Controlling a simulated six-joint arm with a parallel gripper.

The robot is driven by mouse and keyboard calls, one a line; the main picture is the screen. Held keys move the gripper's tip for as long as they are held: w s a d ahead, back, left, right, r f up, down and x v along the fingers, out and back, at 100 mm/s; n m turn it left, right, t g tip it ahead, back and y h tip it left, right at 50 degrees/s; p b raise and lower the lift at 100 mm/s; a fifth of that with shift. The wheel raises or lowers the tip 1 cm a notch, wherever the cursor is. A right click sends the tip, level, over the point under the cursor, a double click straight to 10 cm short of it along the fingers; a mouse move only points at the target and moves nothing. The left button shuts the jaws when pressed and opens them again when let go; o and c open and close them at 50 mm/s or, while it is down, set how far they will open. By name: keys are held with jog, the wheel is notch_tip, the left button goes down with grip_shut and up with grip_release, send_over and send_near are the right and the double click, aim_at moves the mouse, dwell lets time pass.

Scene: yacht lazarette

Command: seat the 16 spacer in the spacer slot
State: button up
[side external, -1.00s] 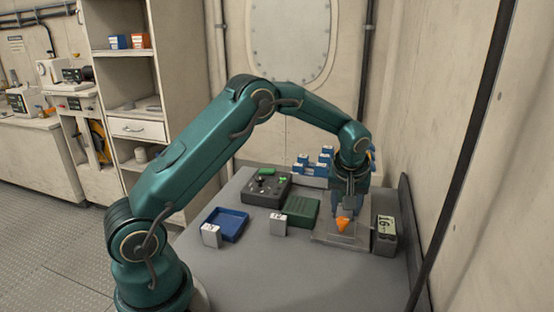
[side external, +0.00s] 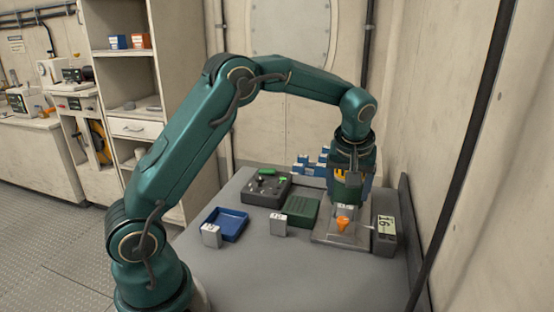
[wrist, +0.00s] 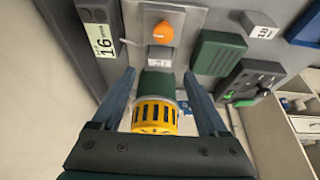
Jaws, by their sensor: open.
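A small grey block with a pale label (side external: 345,211), apparently the 16 spacer, sits in the grey fixture (side external: 325,235) just behind an orange knob (side external: 342,224). The block (wrist: 159,58) also shows in the wrist view; I cannot read its number. The slot beneath it is hidden, so I cannot tell how deep it sits. My gripper (wrist: 164,84) is open above the block, with its fingers apart and clear of it. A yellow and green cylinder (wrist: 156,112) shows between the fingers; I cannot tell whether it belongs to my gripper.
The front table is clear.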

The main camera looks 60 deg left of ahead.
jog(key=s+d+r+m+t+h, duration=0.1)
jog(key=s+d+r+m, duration=0.2)
jog(key=s+r, duration=0.3)
jog(key=s+d+r+m+h, duration=0.1)
jog(key=s+d+r+m, duration=0.15)
jog(key=s, duration=0.55)
jog(key=s+d+f+m, duration=0.1)
jog(key=s, duration=0.4)
jog(key=s+d+f+m+t+h, duration=0.1)
jog(key=s+m, duration=0.1)
jog(key=s, duration=0.2)
jog(key=shift+s+d+f, duration=0.35)
jog(key=shift+f, duration=0.05)
jog(key=shift+m, duration=0.25)
